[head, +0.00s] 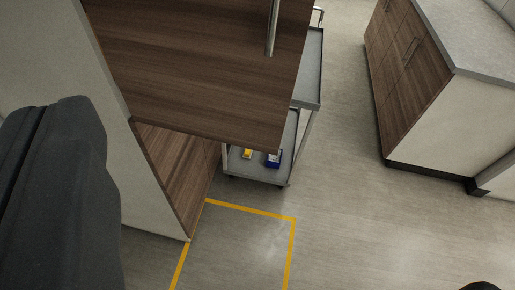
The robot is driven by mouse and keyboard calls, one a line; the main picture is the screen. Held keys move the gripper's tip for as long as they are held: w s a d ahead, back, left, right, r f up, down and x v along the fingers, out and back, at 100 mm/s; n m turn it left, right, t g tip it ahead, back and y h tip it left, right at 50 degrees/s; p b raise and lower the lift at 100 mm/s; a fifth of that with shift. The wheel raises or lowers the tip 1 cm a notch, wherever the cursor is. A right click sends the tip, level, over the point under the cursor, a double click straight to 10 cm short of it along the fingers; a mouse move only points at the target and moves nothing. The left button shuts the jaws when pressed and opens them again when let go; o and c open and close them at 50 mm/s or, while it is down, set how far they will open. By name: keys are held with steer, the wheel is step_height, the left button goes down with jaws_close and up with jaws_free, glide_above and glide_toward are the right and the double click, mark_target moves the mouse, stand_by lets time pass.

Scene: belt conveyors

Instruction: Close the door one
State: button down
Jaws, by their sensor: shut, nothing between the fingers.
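A brown wood-grain door (200,70) fills the upper middle of the head view. It stands open, swung out from the pale cabinet (45,45) at the left. A vertical metal bar handle (272,30) is near its right edge. Below the door's lower edge, another wood-grain panel (175,165) shows beside the cabinet's pale side. The top of the door is cut off by the frame. No number shows on the door. My gripper's fingers are not in view; a dark grey part of my arm covers the left side.
A counter (430,90) with wood fronts is at the right. Yellow floor tape (250,209) marks the clear floor below.

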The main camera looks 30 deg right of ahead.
steer(key=w+f+t+y, duration=0.1)
steer(key=w+f+t, duration=0.1)
steer(key=w+f, duration=0.65)
steer(key=m+g+h+p, duration=0.25)
steer(key=m+h, duration=0.45)
steer(key=h, duration=0.5)
glide_toward(269, 144)
steer(key=shift+g, duration=0.25)
steer(key=x, duration=0.6)
steer(key=shift+w+d+r, duration=0.1)
steer(key=shift+w+r, duration=0.1)
steer(key=shift+w, duration=0.1)
steer(key=shift+w+d, duration=0.1)
steer(key=shift+w, duration=0.05)
